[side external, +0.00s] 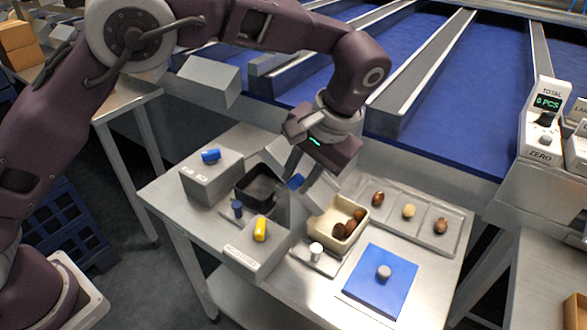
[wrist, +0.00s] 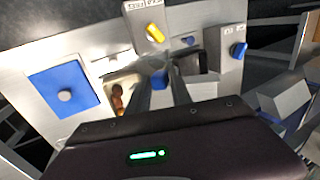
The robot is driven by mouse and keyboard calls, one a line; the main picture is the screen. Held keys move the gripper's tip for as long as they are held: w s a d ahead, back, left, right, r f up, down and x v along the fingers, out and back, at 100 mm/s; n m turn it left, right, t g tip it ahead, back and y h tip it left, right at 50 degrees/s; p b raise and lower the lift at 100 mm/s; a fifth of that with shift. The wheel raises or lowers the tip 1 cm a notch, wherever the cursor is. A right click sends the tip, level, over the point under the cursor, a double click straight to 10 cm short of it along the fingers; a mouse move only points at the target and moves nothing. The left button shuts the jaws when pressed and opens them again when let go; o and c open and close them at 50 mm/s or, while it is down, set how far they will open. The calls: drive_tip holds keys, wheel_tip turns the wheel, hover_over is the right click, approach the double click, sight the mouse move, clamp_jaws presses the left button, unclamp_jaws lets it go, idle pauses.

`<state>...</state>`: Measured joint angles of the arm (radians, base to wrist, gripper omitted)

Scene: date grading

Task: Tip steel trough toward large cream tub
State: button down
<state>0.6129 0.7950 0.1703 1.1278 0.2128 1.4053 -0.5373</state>
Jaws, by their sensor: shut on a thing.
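My gripper (side external: 293,176) is shut on a blue handle (side external: 297,181), which also shows between the fingers in the wrist view (wrist: 160,79). The handle appears to belong to the steel trough (side external: 322,194), whose sloping metal sides show beside the fingers. The trough's exact tilt is hard to tell because my gripper covers part of it. The large cream tub (side external: 322,233) stands just right of and below the trough, with several brown dates inside; in the wrist view it (wrist: 109,98) is left of the fingers. A black tub (side external: 245,196) stands on the trough's other side.
A steel tray (side external: 458,245) with three separate dates lies at the right. A blue plate (side external: 368,290) with a grey knob lies in front. A counter reads 0 PCS (side external: 547,103).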

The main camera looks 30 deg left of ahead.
drive_tip(key=shift+s+d+f, duration=0.1)
drive_tip(key=shift+d+f, duration=0.45)
drive_tip(key=shift+d, duration=0.05)
drive_tip(key=shift+s+d+f, duration=0.1)
drive_tip(key=shift+d+f, duration=0.05)
drive_tip(key=shift+d, duration=0.1)
drive_tip(key=c, duration=1.3)
unclamp_jaws()
drive_tip(key=shift+w+a, duration=0.15)
drive_tip(key=shift+w, duration=0.05)
drive_tip(key=v, duration=0.7)
